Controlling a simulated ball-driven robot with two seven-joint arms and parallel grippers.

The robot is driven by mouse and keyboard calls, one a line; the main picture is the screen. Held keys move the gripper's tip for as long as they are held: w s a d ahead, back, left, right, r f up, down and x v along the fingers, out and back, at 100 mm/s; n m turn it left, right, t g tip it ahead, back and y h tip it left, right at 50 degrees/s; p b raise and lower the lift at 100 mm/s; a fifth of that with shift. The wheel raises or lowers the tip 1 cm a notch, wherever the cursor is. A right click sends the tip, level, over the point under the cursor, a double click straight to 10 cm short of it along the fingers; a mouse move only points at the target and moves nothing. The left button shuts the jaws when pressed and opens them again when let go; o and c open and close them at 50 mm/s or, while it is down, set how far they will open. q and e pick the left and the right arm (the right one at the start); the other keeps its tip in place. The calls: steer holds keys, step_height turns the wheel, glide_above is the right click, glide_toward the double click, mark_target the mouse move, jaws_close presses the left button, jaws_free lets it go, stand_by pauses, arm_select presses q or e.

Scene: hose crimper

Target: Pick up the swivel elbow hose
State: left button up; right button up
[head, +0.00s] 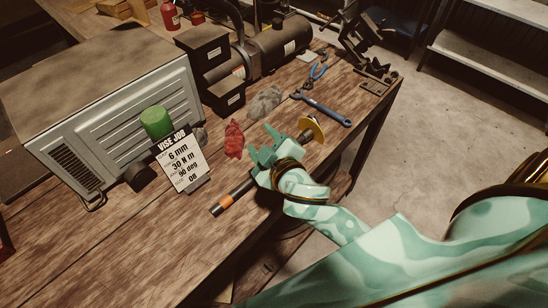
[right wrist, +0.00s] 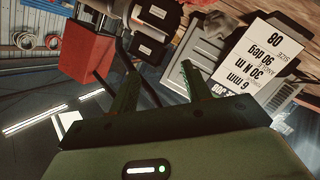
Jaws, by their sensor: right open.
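A dark hose (head: 241,188) with an orange band near its lower end lies slanting near the front edge of the wooden bench. I cannot tell whether the gripper touches the hose. My left gripper is not in view.
A job card (head: 182,160), a green cylinder (head: 156,122) and a large grey machine (head: 110,110) stand left. A red rag (head: 234,139) and grey rag (head: 265,102) lie beyond the gripper. A blue wrench (head: 325,112) and pliers (head: 317,74) lie further back.

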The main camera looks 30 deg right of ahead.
steer(key=w+a+r+n+t+y, duration=0.3)
steer(key=w+a+r+n+y, duration=0.1)
steer(key=a+r+y, duration=0.4)
steer(key=s+a+r+n+g+y+p, duration=0.1)
steer(key=s+a+r+n+g+y, duration=0.15)
steer(key=a+n+g+y, duration=0.35)
steer(key=s+a+r+n+g+y, duration=0.1)
steer(key=s+a+n+g+y, duration=0.25)
steer(key=a+n+g, duration=0.45)
steer(key=w+d+f+g+h, duration=0.2)
steer(key=d+f+g+h, duration=0.2)
steer(key=d+f+h, duration=0.7)
steer(key=w+d+r+m+h+p, duration=0.1)
steer(key=w+d+m+h, duration=0.15)
steer(key=d, duration=0.55)
steer(key=w+d+r+m+h, duration=0.1)
steer(key=d+m+h, duration=0.15)
steer(key=d, duration=0.55)
steer(key=shift+h, duration=0.45)
step_height(320, 180, down, 10)
steer(key=shift+d+f, duration=0.15)
steer(key=shift+f, duration=0.05)
steer(key=shift+n, duration=0.3)
steer(key=f, duration=0.3)
steer(key=a+f, duration=0.1)
steer(key=f, duration=0.1)
steer(key=shift+f, duration=0.35)
jaws_close()
